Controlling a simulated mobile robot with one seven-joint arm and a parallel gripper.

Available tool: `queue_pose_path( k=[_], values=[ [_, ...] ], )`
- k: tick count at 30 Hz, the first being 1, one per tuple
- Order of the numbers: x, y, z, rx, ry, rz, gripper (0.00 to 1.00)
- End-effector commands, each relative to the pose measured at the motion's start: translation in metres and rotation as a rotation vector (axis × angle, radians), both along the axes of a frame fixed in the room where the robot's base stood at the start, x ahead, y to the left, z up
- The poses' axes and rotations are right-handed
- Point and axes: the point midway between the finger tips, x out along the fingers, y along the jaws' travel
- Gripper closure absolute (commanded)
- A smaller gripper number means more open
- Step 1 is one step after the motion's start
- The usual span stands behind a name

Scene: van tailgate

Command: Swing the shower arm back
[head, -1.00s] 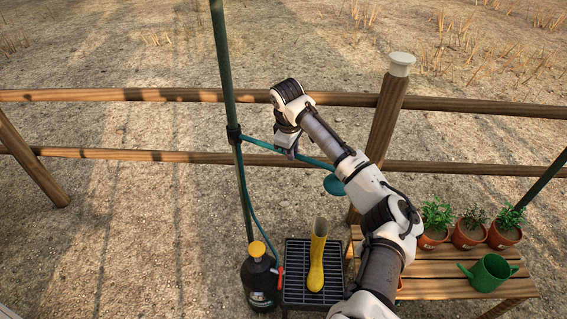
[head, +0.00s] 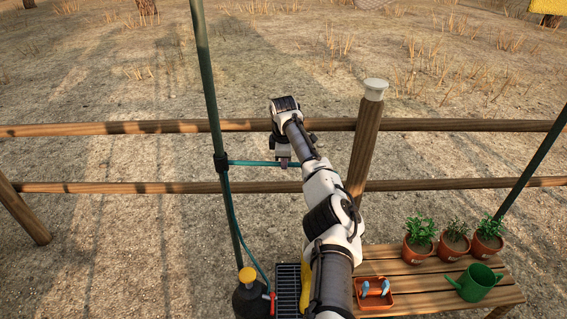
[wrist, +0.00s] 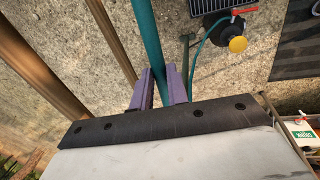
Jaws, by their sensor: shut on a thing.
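The shower arm (head: 250,163) is a thin teal tube that runs right from a collar on the dark green pole (head: 209,90), nearly level in the head view. My gripper (head: 284,164) is shut on the tube, some way out from the pole. In the wrist view, the purple fingers of my gripper (wrist: 160,78) close on both sides of the teal shower arm (wrist: 148,35). The shower head at the tube's far end is hidden behind my arm in the head view.
A wooden rail fence (head: 110,187) stands behind. Below are a dark sprayer (head: 250,300) with a yellow cap, its hose (head: 243,238) and a black grate (head: 287,290). The bench (head: 420,295) at right holds potted plants, a green watering can (head: 474,282) and an orange tray (head: 374,304).

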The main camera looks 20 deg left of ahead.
Motion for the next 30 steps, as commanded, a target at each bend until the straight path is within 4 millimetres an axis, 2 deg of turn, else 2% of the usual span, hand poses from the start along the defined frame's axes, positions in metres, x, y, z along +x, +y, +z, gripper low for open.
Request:
queue_pose_path(
  k=[16, 17, 21, 30],
  values=[
    [0.0037, 0.0007, 0.0004, -0.001, -0.001, 0.017, 1.00],
    [0.0037, 0.0007, 0.0004, -0.001, -0.001, 0.017, 0.82],
    [0.0036, 0.0008, 0.0003, 0.000, -0.001, 0.017, 0.63],
    [0.0035, 0.0007, 0.0010, 0.000, -0.001, 0.016, 0.62]
  ],
)
